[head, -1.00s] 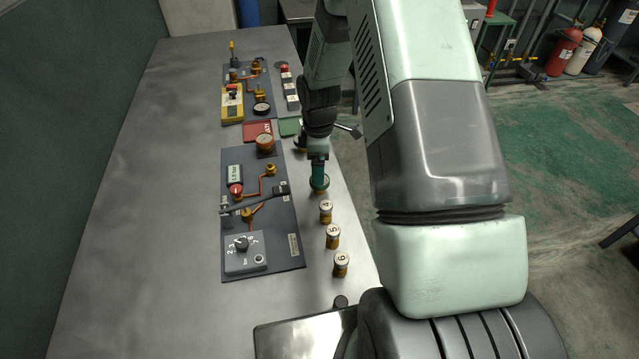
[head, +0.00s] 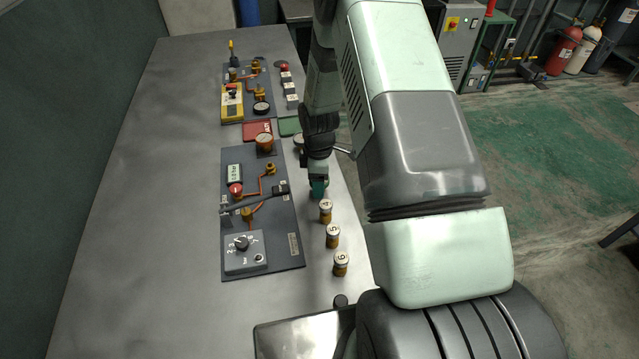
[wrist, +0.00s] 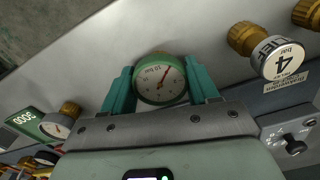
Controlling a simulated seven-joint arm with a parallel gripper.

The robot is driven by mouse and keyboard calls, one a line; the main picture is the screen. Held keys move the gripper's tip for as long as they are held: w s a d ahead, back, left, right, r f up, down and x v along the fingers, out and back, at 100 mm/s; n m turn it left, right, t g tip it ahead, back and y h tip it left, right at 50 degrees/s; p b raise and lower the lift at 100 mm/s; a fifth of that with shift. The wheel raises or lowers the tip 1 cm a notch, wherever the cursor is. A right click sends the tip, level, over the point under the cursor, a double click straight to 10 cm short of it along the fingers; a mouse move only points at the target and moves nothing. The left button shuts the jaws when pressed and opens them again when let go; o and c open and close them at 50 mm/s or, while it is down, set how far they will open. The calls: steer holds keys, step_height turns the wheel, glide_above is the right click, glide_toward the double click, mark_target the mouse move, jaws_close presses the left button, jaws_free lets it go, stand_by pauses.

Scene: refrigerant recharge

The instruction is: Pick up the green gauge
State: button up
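The green gauge (wrist: 160,82) has a green rim and a white dial with a red needle. In the wrist view it sits between the two teal fingers of my gripper (wrist: 160,88), one on each side of its rim. The fingers are apart, and I cannot tell whether they touch the gauge.
A dark panel (head: 285,235) with pipes and a dial box lies to the left. Red (head: 257,130) and green (head: 289,127) plates lie beyond. The table's left side is bare.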

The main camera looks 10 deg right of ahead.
steer(key=c, duration=0.5)
steer(key=shift+r, duration=0.1)
steer(key=shift+c, duration=0.2)
